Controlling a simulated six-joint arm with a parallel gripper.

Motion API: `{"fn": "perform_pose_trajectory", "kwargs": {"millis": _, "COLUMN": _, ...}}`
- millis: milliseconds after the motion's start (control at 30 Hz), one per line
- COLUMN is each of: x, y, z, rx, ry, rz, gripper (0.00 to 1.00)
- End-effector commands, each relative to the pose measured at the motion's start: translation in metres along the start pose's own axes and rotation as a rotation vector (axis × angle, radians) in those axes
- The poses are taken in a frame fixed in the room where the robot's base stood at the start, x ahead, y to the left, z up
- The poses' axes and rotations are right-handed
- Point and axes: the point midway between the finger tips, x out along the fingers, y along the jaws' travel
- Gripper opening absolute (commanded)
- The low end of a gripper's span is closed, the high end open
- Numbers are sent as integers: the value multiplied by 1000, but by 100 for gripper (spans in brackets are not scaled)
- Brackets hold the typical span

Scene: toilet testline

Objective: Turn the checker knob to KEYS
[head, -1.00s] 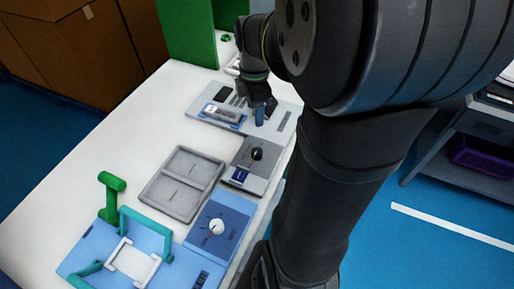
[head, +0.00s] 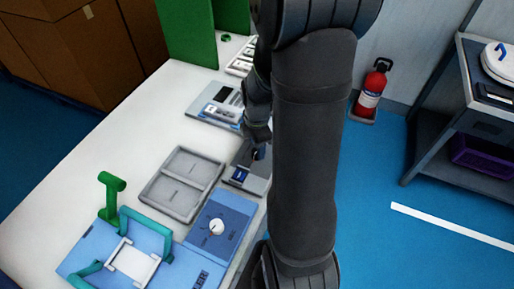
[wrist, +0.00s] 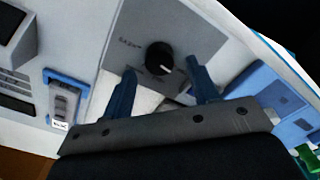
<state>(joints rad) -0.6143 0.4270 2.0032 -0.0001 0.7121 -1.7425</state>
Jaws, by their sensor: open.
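The black round checker knob (wrist: 159,56) stands on a grey panel (wrist: 190,32) in the wrist view. A pale pointer mark shows on its right side, toward the lower right. Small lettering around it is too blurred to read surely. My gripper (wrist: 162,84) is open, with one blue finger on each side below the knob in the picture, apart from it and holding nothing. In the head view my gripper (head: 257,140) is over the knob's panel (head: 240,187) and hides most of the knob.
Nearer are a blue panel with a white knob (head: 216,227) and a light-blue board with teal handles (head: 145,222). A grey device (head: 205,117) lies behind. A green post (head: 110,195) stands at left.

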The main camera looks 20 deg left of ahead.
Motion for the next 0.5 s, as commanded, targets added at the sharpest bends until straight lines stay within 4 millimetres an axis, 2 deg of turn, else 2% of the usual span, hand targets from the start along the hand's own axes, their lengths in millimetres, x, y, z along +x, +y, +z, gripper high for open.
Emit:
{"fn": "perform_pose_trajectory", "kwargs": {"millis": 200, "x": 20, "y": 0, "z": 0, "rx": 0, "ry": 0, "rz": -1, "gripper": 54}}
{"fn": "perform_pose_trajectory", "kwargs": {"millis": 500, "x": 24, "y": 0, "z": 0, "rx": 0, "ry": 0, "rz": 1, "gripper": 54}}
